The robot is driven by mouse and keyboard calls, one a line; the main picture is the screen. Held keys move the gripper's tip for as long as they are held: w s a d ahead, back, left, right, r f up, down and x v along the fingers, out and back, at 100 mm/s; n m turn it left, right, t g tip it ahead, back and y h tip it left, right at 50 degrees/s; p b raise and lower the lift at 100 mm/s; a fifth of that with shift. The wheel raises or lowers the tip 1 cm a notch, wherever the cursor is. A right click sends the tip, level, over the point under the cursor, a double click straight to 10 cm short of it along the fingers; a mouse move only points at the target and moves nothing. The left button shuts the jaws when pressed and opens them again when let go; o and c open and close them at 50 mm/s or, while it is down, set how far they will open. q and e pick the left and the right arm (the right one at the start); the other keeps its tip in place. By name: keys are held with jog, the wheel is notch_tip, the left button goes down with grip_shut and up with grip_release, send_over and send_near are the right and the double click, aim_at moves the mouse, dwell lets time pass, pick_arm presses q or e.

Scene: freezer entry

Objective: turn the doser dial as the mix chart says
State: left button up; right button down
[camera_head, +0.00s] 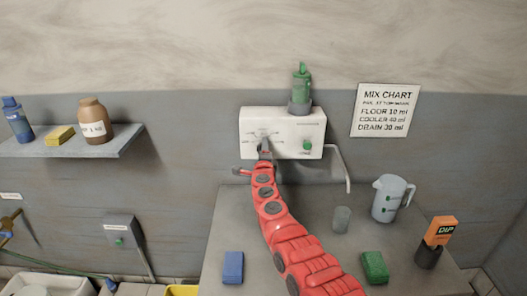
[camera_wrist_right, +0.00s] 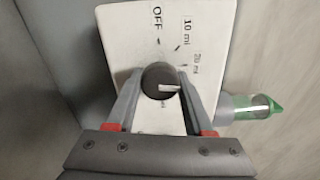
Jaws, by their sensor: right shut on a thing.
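The white doser box (camera_head: 312,126) is on the back wall, with a green-topped bottle (camera_head: 301,84) on it and a green button (camera_head: 307,145). My right gripper (camera_head: 264,148) is at its dial, which is mostly hidden in the head view. In the right wrist view its fingers (camera_wrist_right: 158,88) are shut on the round dark dial (camera_wrist_right: 156,76), one on each side. The dial's white mark points right, a little below the 20 ml label; labels OFF and 10 ml also show. The mix chart (camera_head: 386,110) reads floor 10 ml, cooler 40 ml, drain 30 ml. My left gripper is out of view.
A bent spout (camera_head: 343,168) hangs right of the doser. A shelf (camera_head: 75,148) is at left.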

jog(key=m+b, duration=0.2)
jog(key=m, duration=0.5)
jog(key=shift+f, duration=0.2)
dwell(0.4)
jog(key=shift+c, duration=1.6)
grip_release()
jog(key=shift+s, duration=0.1)
